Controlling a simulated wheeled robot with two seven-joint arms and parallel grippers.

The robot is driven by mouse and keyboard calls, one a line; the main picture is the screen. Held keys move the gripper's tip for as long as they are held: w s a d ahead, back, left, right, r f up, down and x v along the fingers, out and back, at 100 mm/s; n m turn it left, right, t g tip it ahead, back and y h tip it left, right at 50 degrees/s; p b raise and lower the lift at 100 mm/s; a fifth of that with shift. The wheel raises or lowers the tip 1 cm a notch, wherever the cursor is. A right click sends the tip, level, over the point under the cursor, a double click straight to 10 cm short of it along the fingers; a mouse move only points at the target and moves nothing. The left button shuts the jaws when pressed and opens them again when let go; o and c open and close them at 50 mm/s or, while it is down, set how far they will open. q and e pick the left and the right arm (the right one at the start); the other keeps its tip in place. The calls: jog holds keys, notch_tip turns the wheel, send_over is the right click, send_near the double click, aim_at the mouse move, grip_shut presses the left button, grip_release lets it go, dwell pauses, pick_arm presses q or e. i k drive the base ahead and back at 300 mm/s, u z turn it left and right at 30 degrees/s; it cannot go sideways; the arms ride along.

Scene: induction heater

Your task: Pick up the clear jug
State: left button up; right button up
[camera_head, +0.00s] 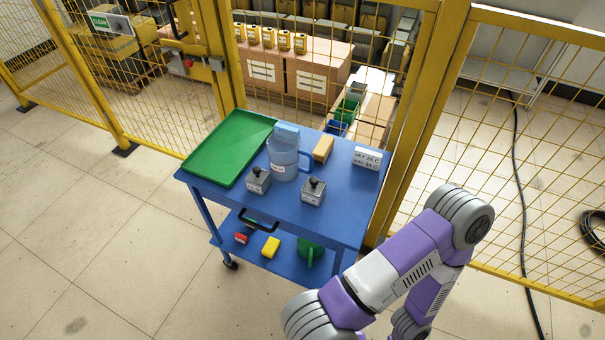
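The clear jug (282,160) stands upright on the blue cart's top, near its middle. It is see-through, has a label on its front, and its blue handle points right. My purple and white arm is at the lower right, and its gripper is not in view. My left gripper is also not in view. Nothing is touching the jug.
The blue cart (233,200) also carries a green tray (215,155), two grey blocks with black knobs (258,180) (313,191), a yellow-brown block (323,148) and a white sign (366,158). Yellow mesh fencing (440,60) stands behind it. The floor left is clear.

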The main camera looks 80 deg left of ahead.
aim_at(284, 151)
jog(key=i, duration=0.3)
jog(key=u, duration=1)
